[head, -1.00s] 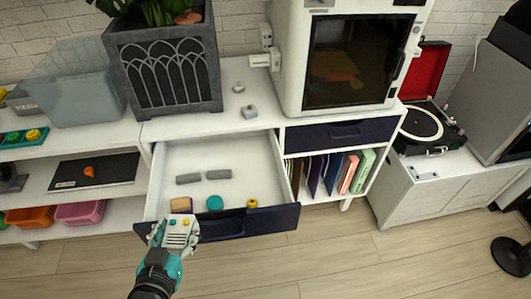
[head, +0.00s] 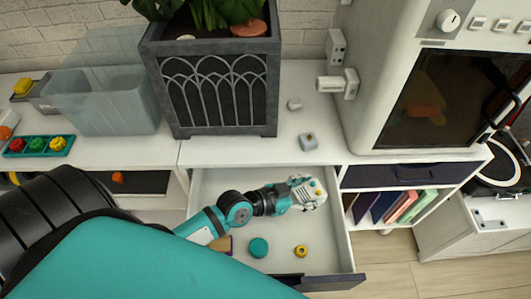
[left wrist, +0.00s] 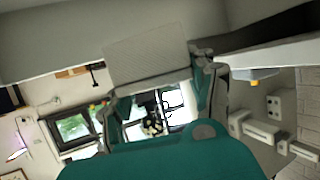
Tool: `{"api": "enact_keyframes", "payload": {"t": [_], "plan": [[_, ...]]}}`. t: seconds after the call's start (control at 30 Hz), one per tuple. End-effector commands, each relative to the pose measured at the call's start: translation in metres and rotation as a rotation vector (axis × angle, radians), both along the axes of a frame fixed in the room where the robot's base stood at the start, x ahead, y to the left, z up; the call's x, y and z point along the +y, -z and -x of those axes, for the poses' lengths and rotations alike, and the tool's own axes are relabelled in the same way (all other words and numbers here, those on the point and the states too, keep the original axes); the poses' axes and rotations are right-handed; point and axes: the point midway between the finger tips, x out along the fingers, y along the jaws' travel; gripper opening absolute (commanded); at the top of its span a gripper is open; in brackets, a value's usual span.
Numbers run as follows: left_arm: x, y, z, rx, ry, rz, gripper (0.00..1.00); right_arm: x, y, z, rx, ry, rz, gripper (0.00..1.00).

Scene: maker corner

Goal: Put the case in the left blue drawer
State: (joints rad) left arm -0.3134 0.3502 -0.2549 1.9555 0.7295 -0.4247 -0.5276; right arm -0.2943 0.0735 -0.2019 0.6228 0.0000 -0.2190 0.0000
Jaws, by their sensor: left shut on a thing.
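The left blue drawer is pulled open; its white inside and dark blue front (head: 335,283) show in the head view. The case (head: 311,195) is a small pale box with coloured dots on top. My left gripper (head: 293,193) is shut on it over the right part of the open drawer; its height above the floor is hard to tell. In the left wrist view a grey ribbed face (left wrist: 150,62), seemingly the case's, lies between the fingers (left wrist: 165,95). My right gripper is not in view.
A teal disc (head: 258,247), a yellow ring (head: 301,251) and a tan and purple block (head: 221,243) lie toward the drawer's front. My forearm hides part of the drawer.

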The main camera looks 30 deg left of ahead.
Motion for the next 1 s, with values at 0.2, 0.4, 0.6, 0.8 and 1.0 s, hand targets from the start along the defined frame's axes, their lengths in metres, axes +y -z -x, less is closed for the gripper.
{"api": "enact_keyframes", "payload": {"t": [0.2, 0.4, 0.6, 0.8, 1.0], "plan": [[0.008, 0.025, -0.012, 0.003, 0.028, -0.008, 0.21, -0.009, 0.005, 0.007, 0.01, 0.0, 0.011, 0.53], [0.009, 0.061, -0.012, 0.001, 0.026, -0.008, 0.21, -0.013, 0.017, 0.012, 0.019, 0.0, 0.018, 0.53], [0.008, 0.081, -0.011, 0.001, 0.026, -0.008, 0.21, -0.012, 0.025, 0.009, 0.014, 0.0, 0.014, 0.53], [0.008, 0.106, -0.012, 0.0, 0.027, -0.006, 0.21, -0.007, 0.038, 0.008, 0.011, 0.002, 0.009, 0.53], [0.008, 0.106, -0.011, -0.001, 0.026, -0.006, 0.21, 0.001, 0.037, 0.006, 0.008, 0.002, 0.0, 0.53]]}}
